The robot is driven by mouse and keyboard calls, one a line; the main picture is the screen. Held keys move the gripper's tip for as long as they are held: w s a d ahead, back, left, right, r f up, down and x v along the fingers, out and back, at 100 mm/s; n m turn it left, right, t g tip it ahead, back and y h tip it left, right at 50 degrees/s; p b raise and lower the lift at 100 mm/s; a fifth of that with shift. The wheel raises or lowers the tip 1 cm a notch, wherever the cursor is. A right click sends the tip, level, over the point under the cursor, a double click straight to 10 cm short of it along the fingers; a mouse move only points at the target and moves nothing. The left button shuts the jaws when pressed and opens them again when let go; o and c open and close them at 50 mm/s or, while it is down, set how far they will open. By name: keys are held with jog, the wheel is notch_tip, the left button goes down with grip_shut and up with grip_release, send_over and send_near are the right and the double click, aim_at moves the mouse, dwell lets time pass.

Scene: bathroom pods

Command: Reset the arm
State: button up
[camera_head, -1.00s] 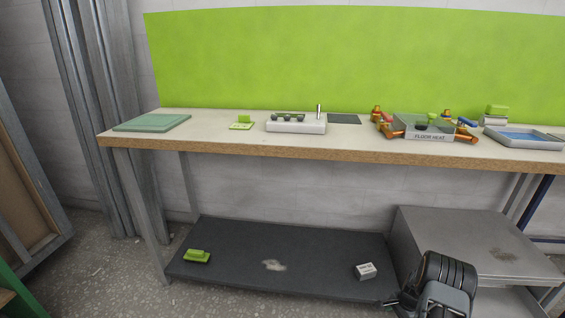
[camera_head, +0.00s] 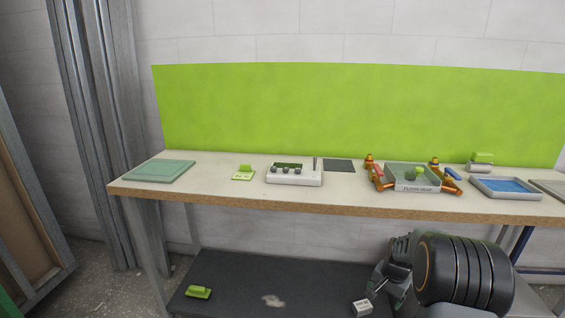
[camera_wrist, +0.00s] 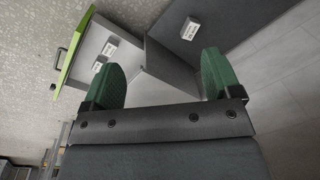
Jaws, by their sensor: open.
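My arm and gripper (camera_head: 378,285) are at the lower right in the head view, below the tabletop and in front of the lower shelf. In the wrist view my gripper (camera_wrist: 160,82) shows two green fingertips set wide apart, with nothing between them. It is open and empty. In the head view the fingertips are small and hard to make out near a small white block (camera_head: 362,308) on the shelf. I cannot tell from the pictures whether they touch it.
The workbench (camera_head: 300,202) carries a green board (camera_head: 158,171), a white device with knobs (camera_head: 294,175), a tray of parts (camera_head: 412,178) and a blue tray (camera_head: 507,188). A green block (camera_head: 198,292) lies on the dark lower shelf (camera_head: 235,275). The floor at left is partly open.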

jog(key=s+a+r+n+p, duration=0.2)
jog(key=s+a+r+p, duration=0.15)
jog(key=r, duration=0.55)
jog(key=s+a+r+n+t+p, duration=0.1)
jog(key=s+a+r+p, duration=0.2)
jog(key=r, duration=0.6)
jog(key=s+a+r+n+p, duration=0.25)
jog(key=r+p, duration=0.25)
jog(key=r, duration=0.4)
jog(key=s+a+r+n+p, duration=0.2)
jog(key=s+a+r+p, duration=0.1)
jog(key=s+r+p, duration=0.1)
jog(key=s+a+r+n+t+p, duration=0.1)
jog(key=s+a+r+n+p, duration=0.1)
jog(key=s+r, duration=0.5)
jog(key=shift+a+r+t+p, duration=0.3)
jog(key=shift+a+r+p, duration=0.2)
jog(key=shift+p, duration=0.6)
